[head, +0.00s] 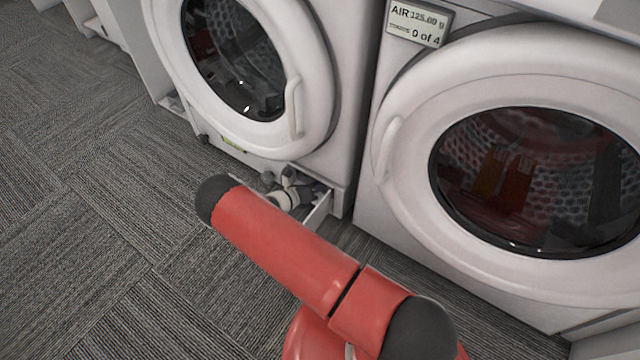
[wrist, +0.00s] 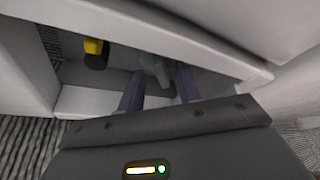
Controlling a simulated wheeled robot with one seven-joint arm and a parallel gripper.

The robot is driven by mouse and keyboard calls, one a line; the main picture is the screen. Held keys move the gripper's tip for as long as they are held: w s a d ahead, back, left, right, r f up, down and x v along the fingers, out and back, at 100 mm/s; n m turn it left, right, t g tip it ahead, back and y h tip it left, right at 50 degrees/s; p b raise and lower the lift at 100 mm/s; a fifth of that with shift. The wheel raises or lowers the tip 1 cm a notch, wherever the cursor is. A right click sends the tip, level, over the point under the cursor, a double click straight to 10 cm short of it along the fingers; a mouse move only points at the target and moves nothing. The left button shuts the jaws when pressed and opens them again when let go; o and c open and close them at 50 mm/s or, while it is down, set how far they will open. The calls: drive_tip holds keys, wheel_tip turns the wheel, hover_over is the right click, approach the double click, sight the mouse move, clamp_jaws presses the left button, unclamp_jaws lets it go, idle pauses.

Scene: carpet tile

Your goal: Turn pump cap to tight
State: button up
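In the wrist view, a grey rounded piece that looks like the pump cap (wrist: 157,66) sits inside a low white compartment. The two dark purple fingers of my gripper (wrist: 158,78) reach into the compartment, apart from each other, with the grey piece between and just beyond their tips. A gap shows beside it, and I see no clear contact. In the head view, my gripper (head: 317,188) is at the lower right corner of the left washer (head: 345,100), next to an open flap (head: 318,211). The cap is hidden there, and its turn position cannot be read.
A yellow and black object (wrist: 95,50) is left of the fingers inside the compartment. White compartment walls (wrist: 85,100) surround the fingers closely. A second machine (head: 400,220) with a display (head: 420,22) stands on the right. Grey carpet (head: 90,230) is clear at the left.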

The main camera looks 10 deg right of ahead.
drive_tip(key=v, duration=0.6)
drive_tip(key=shift+s+a, duration=0.2)
drive_tip(key=shift+a, duration=0.1)
drive_tip(key=shift+r, duration=0.1)
drive_tip(key=shift+c, duration=0.3)
